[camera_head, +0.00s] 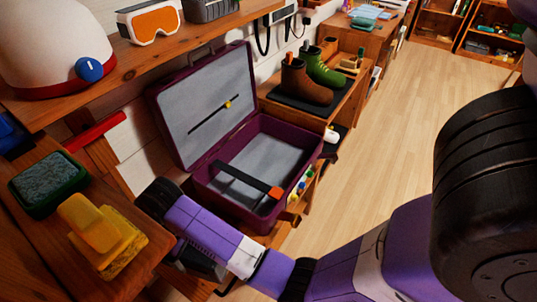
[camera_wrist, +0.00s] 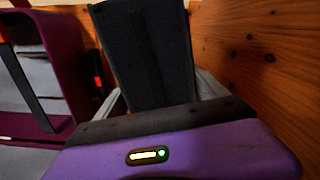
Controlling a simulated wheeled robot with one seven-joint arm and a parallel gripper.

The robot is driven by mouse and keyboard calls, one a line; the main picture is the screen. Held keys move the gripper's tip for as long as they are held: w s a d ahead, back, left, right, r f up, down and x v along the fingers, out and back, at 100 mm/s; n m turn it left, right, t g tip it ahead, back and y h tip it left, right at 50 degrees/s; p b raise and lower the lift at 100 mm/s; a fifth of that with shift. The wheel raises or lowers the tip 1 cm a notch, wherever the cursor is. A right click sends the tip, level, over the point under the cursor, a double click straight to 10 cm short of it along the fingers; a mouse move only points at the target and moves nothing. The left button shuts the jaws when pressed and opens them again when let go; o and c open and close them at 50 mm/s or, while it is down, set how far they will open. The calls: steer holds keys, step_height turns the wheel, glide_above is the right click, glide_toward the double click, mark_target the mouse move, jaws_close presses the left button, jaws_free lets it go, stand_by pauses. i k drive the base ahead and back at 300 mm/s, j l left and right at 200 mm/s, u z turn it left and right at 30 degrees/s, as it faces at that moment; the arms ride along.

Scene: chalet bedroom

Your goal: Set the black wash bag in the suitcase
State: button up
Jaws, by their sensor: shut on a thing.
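The black wash bag (camera_wrist: 150,50) is a dark, flat-faced upright shape in the wrist view, held between the pale fingers of my gripper (camera_wrist: 158,95). Its lower end is hidden behind my purple hand. The open purple suitcase (camera_head: 213,187) lies in the middle of the head view, its lid leaning back and its grey-lined base bare except for a black strap (camera_head: 245,180) with an orange end. The suitcase also shows at the left of the wrist view (camera_wrist: 68,60), beside the bag and apart from it. In the head view my gripper's fingers and the bag cannot be made out.
A wooden surface (camera_wrist: 245,50) rises close to the bag's right. A shelf with a white helmet (camera_head: 50,40) and goggles (camera_head: 150,22) overhangs the back left. A yellow object (camera_head: 100,235) and a green-rimmed box (camera_head: 48,183) stand front left. Boots (camera_head: 305,82) stand behind the suitcase.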

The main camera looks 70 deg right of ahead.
mark_target(276, 157)
steer(key=k+l+u, duration=0.15)
steer(key=l, duration=0.35)
steer(key=l+u, duration=0.15)
steer(key=l, duration=0.35)
steer(key=k+l+u, duration=0.15)
steer(key=l, duration=0.3)
steer(key=k+l+u, duration=0.15)
steer(key=l, duration=0.3)
steer(key=k+l+u, duration=0.15)
steer(key=l, duration=0.3)
steer(key=k+l+u, duration=0.15)
steer(key=l, duration=0.3)
steer(key=k+l+u, duration=0.15)
steer(key=k+l, duration=0.15)
steer(key=k+l+u, duration=0.15)
steer(key=l, duration=0.3)
steer(key=k+l+u, duration=0.3)
steer(key=i+l, duration=0.15)
steer(key=l, duration=0.15)
